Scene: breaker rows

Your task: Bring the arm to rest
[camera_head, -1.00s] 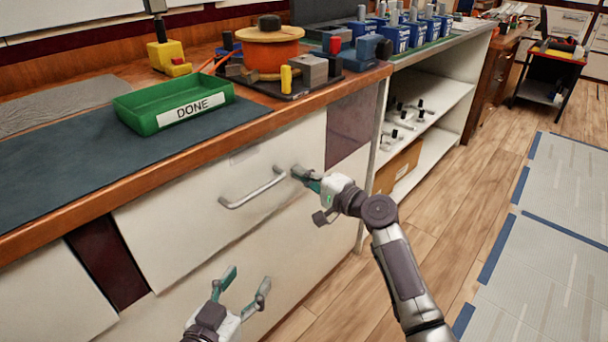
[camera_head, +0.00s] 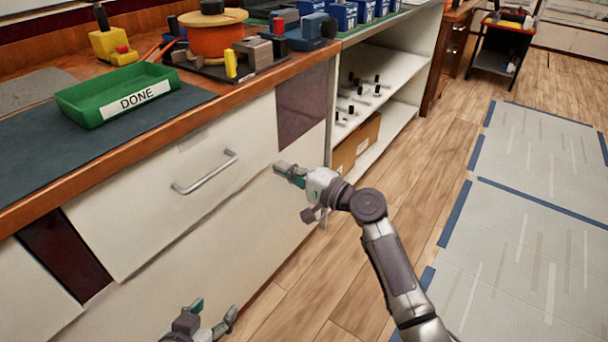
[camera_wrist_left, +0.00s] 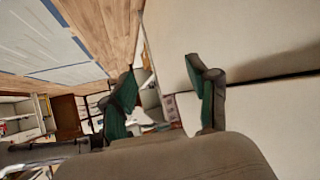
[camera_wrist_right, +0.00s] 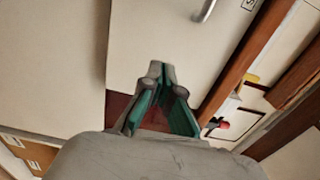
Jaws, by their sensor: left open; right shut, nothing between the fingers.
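My right gripper (camera_head: 284,170) is shut and empty in the head view, just right of the drawer handle (camera_head: 205,172) and apart from it. In the right wrist view its fingertips (camera_wrist_right: 156,72) meet in front of the cabinet. My left gripper (camera_head: 213,312) is open and empty at the bottom of the head view, low before the cabinet front. In the left wrist view its two fingers (camera_wrist_left: 165,92) stand apart with nothing between them. I cannot tell how close the right fingertips are to the cabinet face.
The workbench carries a green tray marked DONE (camera_head: 100,108) and an orange spool (camera_head: 215,38). The white drawer (camera_head: 140,215) looks closed. An open shelf (camera_head: 395,72) holds small parts and a cardboard box (camera_head: 355,145). Wooden floor and grey mats (camera_head: 540,180) lie free at the right.

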